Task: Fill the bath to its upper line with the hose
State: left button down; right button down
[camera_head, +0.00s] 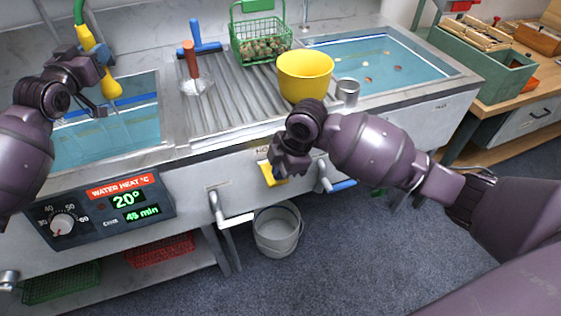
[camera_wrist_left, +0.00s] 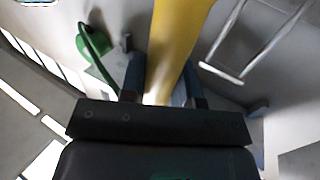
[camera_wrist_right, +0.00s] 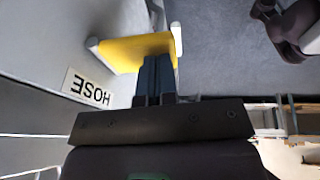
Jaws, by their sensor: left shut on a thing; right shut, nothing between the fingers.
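The bath (camera_head: 120,159) is the left steel basin with blue water (camera_head: 115,133) in it. A blue line (camera_head: 138,102) runs along its back wall; how close the water is to it I cannot tell. My left gripper (camera_head: 107,77) is shut on the yellow hose nozzle (camera_head: 92,45), which points down over the bath; the nozzle also fills the middle of the left wrist view (camera_wrist_left: 178,40). My right gripper (camera_wrist_right: 156,75) is shut and empty, at the yellow hose lever (camera_wrist_right: 140,50) beside the HOSE label (camera_wrist_right: 88,88). The lever shows below the gripper in the head view (camera_head: 271,174).
A heat panel (camera_head: 103,208) reads 20° and 45 min. A yellow bowl (camera_head: 305,75), a green basket (camera_head: 262,38) of chestnuts and a red-handled tool (camera_head: 192,65) stand on the drainboard. A right basin (camera_head: 385,60) holds water with floating bits. A bucket (camera_head: 277,232) stands below.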

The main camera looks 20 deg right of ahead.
jog(key=shift+s+f+t, duration=0.35)
jog(key=shift+f+t, duration=0.4)
jog(key=shift+t, duration=0.35)
jog(key=shift+f, duration=0.55)
jog(key=shift+s, duration=0.1)
dwell(6.2)
